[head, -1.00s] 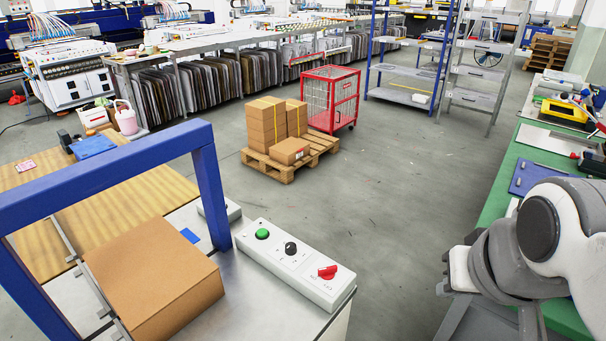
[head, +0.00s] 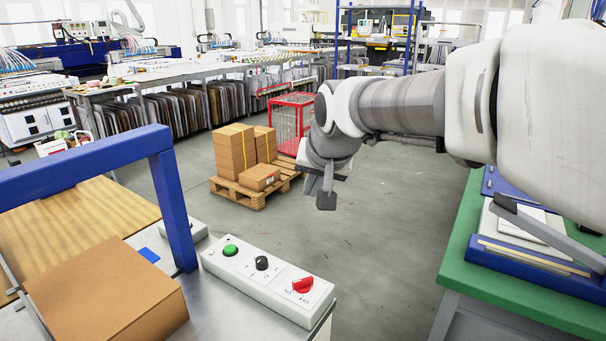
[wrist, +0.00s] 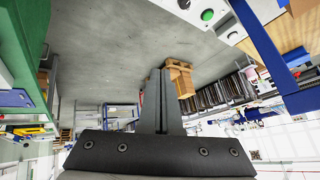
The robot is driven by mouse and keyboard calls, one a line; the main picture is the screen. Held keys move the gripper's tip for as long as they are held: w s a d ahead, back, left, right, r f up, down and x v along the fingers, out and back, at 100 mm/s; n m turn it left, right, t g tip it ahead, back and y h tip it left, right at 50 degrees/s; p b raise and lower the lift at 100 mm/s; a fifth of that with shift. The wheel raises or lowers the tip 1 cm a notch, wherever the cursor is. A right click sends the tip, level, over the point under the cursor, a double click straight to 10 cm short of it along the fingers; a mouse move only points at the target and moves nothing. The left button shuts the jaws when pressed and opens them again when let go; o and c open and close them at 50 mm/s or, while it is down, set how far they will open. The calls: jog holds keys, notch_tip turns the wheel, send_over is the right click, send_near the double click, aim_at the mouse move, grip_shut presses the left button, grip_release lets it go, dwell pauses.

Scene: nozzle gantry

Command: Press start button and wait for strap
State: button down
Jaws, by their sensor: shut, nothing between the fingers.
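The green start button (head: 230,250) sits at the far left end of a white control box (head: 262,282), beside a black knob (head: 262,263) and a red switch (head: 303,285). It also shows in the wrist view (wrist: 207,15) near the top. A brown carton (head: 110,300) lies on the strapping machine (head: 205,315) under its blue arch (head: 175,205); I see no strap around it. My gripper (head: 326,200) is shut and empty, in the air to the right of the control box and apart from it. Its closed fingers (wrist: 160,75) show in the wrist view.
A pallet (head: 245,195) with several cartons (head: 235,150) and a red cage cart (head: 292,122) stand behind. A green-topped bench (head: 465,265) is at the right. The grey floor between machine and bench is clear.

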jog(key=w+a+f+y+b, duration=0.1)
jog(key=w+a+f+b, duration=0.15)
jog(key=w+a, duration=0.2)
jog(key=w+a+f+b, duration=0.1)
jog(key=w+a+f, duration=0.3)
jog(key=a, duration=0.2)
jog(key=m+y+b, duration=0.1)
jog(key=y+b, duration=0.1)
jog(key=b, duration=0.2)
send_over(228, 246)
jog(key=s+d, duration=0.1)
jog(key=s, duration=0.1)
notch_tip(228, 246, down, 8)
jog(key=shift+w, duration=0.2)
notch_tip(228, 246, down, 9)
jog(key=b, duration=0.6)
jog(key=shift+r, duration=0.1)
dwell(0.4)
jog(key=shift+f, duration=0.4)
jog(key=shift+f+b, duration=0.6)
dwell(0.6)
jog(key=shift+r, duration=0.1)
jog(key=shift+r+p, duration=0.75)
jog(key=shift+r, duration=0.15)
